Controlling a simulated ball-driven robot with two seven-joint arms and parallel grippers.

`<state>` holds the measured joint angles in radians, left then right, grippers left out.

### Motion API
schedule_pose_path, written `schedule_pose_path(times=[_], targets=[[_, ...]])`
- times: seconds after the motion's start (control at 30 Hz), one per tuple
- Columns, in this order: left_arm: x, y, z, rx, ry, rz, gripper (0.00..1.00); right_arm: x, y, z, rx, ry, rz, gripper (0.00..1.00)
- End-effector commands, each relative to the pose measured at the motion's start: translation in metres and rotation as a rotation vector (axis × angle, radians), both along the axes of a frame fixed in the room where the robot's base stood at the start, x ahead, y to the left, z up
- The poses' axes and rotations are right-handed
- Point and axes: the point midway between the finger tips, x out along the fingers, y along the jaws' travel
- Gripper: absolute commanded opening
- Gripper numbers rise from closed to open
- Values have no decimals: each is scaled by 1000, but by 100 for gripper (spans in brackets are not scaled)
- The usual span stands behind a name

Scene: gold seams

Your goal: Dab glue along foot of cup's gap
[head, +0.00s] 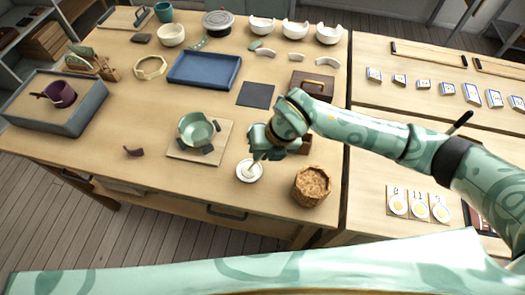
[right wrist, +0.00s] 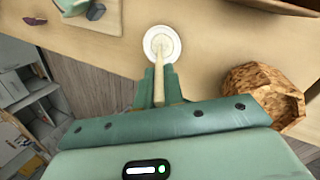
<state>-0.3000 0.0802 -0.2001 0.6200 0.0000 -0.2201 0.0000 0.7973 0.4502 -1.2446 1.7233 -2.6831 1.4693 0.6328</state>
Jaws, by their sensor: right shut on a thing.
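My right gripper (head: 268,150) is shut on a pale stick (right wrist: 158,75), pointing down over a small white dish (head: 250,171). In the right wrist view the stick's tip overlaps the middle of the dish (right wrist: 176,44); I cannot tell whether it touches. A dark purple cup (head: 62,95) sits tilted in a sand-filled grey box at the left; its gap is too small to make out. A purple shard (head: 133,151) lies loose on the table. A green bowl (head: 190,134) stands on a board between dark blocks. My left gripper is not in view.
A brown, rough-sided container (head: 312,184) stands right of the dish, close to my right gripper. A blue tray (head: 205,68) and a dark mat (head: 255,94) lie farther back. White bowls (head: 295,30) line the back edge. The table around the purple shard is clear.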

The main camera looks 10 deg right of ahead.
Motion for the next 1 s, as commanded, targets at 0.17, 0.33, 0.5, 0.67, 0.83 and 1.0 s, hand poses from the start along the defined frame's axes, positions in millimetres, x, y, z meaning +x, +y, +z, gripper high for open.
schedule_pose_path(times=[0.17, 0.33, 0.5, 0.67, 0.83, 1.0], targets=[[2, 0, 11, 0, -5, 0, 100, -1, -1, 11, -3, 2, -1, 0], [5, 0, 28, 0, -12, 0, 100, 0, -1, 29, -2, 0, 0, 0], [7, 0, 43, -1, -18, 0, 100, 0, 0, 46, -1, 0, -1, 0], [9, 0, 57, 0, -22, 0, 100, 0, 0, 61, -1, 0, -1, 0], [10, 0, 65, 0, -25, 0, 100, 0, 0, 71, -1, 1, -1, 0], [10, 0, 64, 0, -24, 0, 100, 0, 0, 69, -1, 2, 0, 0]])
